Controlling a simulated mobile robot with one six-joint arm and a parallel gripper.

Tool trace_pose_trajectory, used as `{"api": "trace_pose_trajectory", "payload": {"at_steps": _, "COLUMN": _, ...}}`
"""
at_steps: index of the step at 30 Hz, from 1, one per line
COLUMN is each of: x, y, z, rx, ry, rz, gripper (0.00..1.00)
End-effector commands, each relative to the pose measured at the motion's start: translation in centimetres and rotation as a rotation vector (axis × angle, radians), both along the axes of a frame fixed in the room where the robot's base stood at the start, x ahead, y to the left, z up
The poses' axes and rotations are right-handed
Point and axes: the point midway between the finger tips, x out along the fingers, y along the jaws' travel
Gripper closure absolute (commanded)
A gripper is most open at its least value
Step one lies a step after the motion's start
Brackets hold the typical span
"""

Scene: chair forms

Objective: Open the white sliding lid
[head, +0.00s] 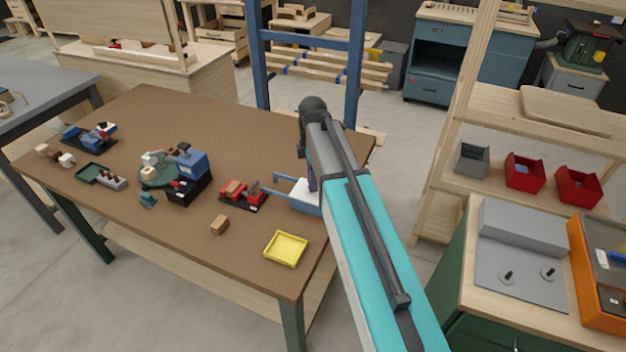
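A white lid (304,192) sits on a small blue box (308,207) near the right end of the brown workbench. Thin blue rails (283,178) reach out from the box to the left. My turquoise and grey arm crosses in front and hides the right part of the lid and box. I cannot tell how far the lid is slid. My gripper does not show; the arm hides the space around the lid's right side.
The brown workbench (150,110) holds a red clamp (240,193), a wooden block (219,225), a yellow tray (286,249) and a blue-and-black machine (190,175) left of the lid. A blue frame post (355,65) stands behind. Shelves with red bins (525,172) are at right.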

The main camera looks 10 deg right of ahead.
Motion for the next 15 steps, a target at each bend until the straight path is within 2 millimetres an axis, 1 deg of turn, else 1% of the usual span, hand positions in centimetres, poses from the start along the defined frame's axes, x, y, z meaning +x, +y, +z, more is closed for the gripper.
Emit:
{"api": "trace_pose_trajectory", "payload": {"at_steps": 8, "x": 0.2, "y": 0.1, "z": 0.0, "rx": 0.000, "ry": 0.001, "rz": -0.001, "gripper": 1.00}}
{"api": "trace_pose_trajectory", "payload": {"at_steps": 11, "x": 0.8, "y": 0.8, "z": 0.1, "rx": 0.000, "ry": 0.001, "rz": 0.000, "gripper": 1.00}}
{"api": "trace_pose_trajectory", "payload": {"at_steps": 15, "x": 2.0, "y": 2.3, "z": 0.1, "rx": 0.000, "ry": 0.000, "rz": 0.001, "gripper": 1.00}}
